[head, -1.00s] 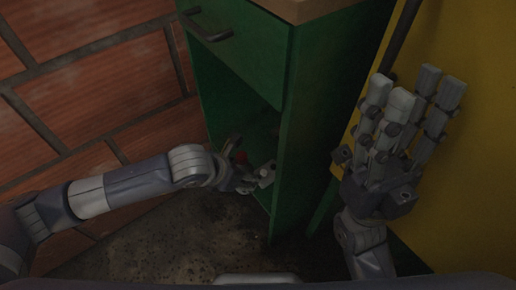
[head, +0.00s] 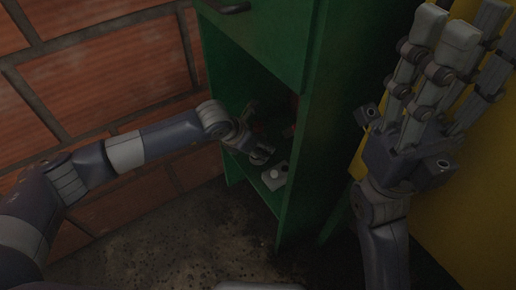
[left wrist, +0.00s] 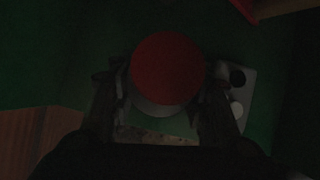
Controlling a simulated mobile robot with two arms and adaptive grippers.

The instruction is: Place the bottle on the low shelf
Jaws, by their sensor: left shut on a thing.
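The bottle shows in the left wrist view as a round red top (left wrist: 167,68) with a paler body rim below it, between the two fingers of my left gripper (left wrist: 163,105). In the head view my left gripper (head: 262,150) reaches inside the green cabinet's open lower compartment, just above the low shelf (head: 262,190). It is shut on the bottle, of which only a dim red spot (head: 259,128) shows there. I cannot tell whether the bottle's base touches the shelf. My right gripper (head: 448,35) is open and empty, fingers extended, outside the cabinet at right.
A small grey box (head: 275,176) with a dark and a white round part sits on the low shelf near its front edge, close to my left fingers. The green cabinet side wall (head: 308,150) stands right of the opening. A brick wall (head: 100,80) is at left.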

